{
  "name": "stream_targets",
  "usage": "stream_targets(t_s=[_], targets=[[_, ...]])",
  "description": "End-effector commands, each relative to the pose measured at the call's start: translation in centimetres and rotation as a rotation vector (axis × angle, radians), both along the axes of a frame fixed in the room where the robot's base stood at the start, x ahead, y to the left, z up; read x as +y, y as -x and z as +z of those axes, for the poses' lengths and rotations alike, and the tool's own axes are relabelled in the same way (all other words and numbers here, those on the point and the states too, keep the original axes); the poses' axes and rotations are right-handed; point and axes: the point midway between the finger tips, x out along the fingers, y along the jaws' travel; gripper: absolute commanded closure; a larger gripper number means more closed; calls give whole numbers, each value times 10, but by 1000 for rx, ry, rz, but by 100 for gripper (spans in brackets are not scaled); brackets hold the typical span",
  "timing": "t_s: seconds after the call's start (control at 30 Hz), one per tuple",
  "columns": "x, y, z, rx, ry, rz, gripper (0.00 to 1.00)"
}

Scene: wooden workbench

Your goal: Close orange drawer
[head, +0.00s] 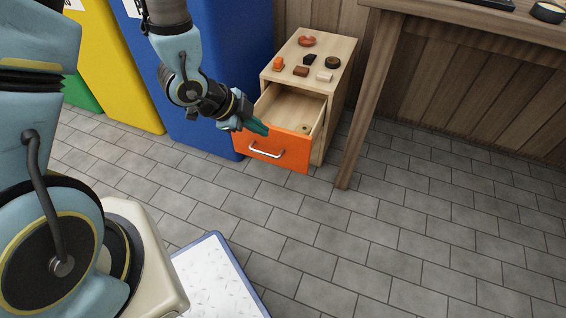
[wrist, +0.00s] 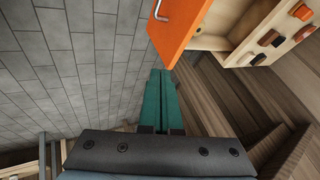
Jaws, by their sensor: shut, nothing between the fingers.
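The orange drawer (head: 276,150) is pulled well out of a small light-wood cabinet (head: 339,92). Its front carries a silver bar handle (head: 266,152). A small round object (head: 304,128) lies inside near the front; the rest of the visible drawer floor looks bare. My gripper (head: 262,129) is shut and empty, with its green fingertips at the top edge of the orange front in the head view. I cannot tell whether they touch it. In the wrist view the shut green fingers (wrist: 160,92) point towards the orange front (wrist: 178,28), seen at the top.
Several small items, among them a red ring-like one (head: 307,41) and a dark round one (head: 332,62), sit on the cabinet top. A blue bin (head: 220,60) stands left of the cabinet, a wooden workbench (head: 460,22) to the right.

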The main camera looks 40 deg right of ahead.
Motion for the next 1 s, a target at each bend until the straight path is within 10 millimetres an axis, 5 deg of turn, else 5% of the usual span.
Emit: stream_targets(t_s=[0.27, 0.73, 1.0], targets=[[-15, 17, -23, 1, 23, -77, 100], [-69, 23, -97, 1, 21, -74, 100], [-96, 2, -92, 0, 23, -71, 100]])
